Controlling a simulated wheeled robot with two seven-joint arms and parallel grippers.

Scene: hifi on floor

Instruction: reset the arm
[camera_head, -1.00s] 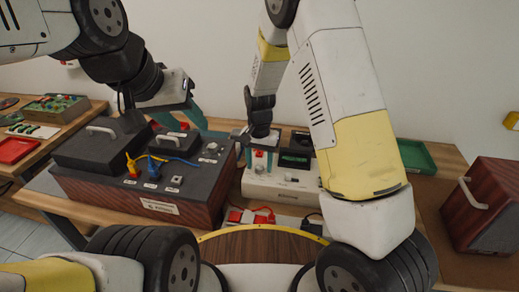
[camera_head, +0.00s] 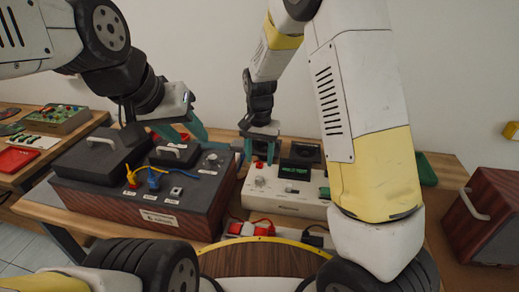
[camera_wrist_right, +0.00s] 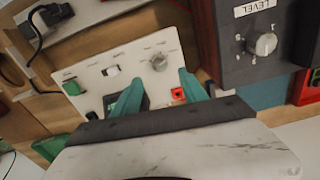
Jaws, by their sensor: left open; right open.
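My left gripper (camera_head: 194,128) has teal fingers and is open above the back of the dark wood-sided box (camera_head: 143,215). My right gripper (camera_head: 260,150) is open above the back of the white device (camera_head: 278,195), which has a lit green display. In the right wrist view, the teal fingertips of my right gripper (camera_wrist_right: 158,88) are spread over the white device's panel (camera_wrist_right: 92,78), with nothing between them but the panel. A red socket (camera_wrist_right: 178,94) shows beside one finger. Both grippers look empty.
The box carries a small black lidded unit (camera_head: 174,154) and red, blue and yellow plugs (camera_head: 152,178). A power strip (camera_head: 247,230) with red plugs lies in front. A wooden cabinet (camera_head: 488,215) stands at right, a green tray (camera_head: 427,172) behind my right arm, and a red tray (camera_head: 16,158) at left.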

